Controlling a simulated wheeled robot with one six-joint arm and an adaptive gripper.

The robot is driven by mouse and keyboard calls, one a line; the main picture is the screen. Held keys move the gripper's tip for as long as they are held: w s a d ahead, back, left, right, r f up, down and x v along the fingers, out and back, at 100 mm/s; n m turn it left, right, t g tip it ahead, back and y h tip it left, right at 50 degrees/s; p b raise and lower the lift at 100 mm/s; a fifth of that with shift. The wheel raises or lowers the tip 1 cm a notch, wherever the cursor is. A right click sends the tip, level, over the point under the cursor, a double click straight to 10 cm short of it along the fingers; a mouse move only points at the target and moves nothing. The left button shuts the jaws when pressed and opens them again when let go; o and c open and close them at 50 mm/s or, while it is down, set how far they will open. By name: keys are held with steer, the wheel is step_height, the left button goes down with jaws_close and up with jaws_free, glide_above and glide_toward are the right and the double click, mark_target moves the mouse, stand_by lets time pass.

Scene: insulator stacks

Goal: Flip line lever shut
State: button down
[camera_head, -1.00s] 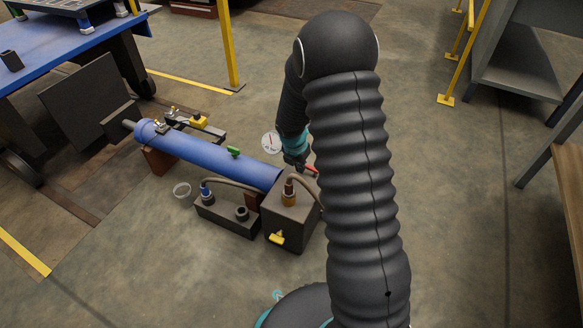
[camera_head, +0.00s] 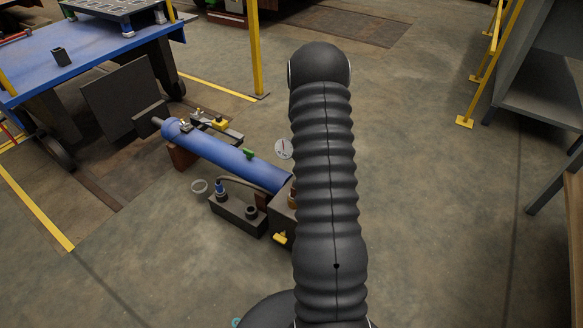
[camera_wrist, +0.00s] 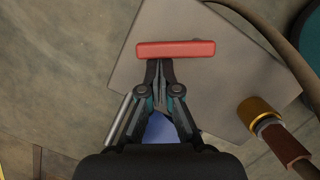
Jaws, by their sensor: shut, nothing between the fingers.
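A red lever bar (camera_wrist: 175,49) lies across the upper middle of the wrist view, in front of a grey box face (camera_wrist: 205,88). My gripper (camera_wrist: 160,66) is shut and empty, with its fingertips at the lower edge of the red bar, left of its middle. I cannot tell whether they touch it. In the head view my own arm hides the gripper, the red bar and much of the grey box (camera_head: 281,224).
A blue table (camera_head: 95,55) is at upper left. Floor right of my arm is clear.

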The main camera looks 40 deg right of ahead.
steer(key=shift+s+d+m, duration=0.1)
steer(key=shift+d+m, duration=0.45)
steer(key=shift+m, duration=0.45)
steer(key=m, duration=0.2)
steer(key=d+m+y, duration=0.1)
steer(key=shift+s+d+g+p, duration=0.1)
steer(key=shift+s+g+p, duration=0.15)
steer(key=shift+g+p, duration=0.15)
steer(key=shift+d, duration=0.15)
steer(key=shift+s+d, duration=0.15)
steer(key=shift+w, duration=0.55)
steer(key=w+a, duration=0.1)
steer(key=w, duration=0.2)
steer(key=shift+a+r, duration=0.1)
steer(key=shift+a, duration=0.25)
steer(key=p+v, duration=0.1)
steer(key=v, duration=0.8)
steer(key=shift+r, duration=0.35)
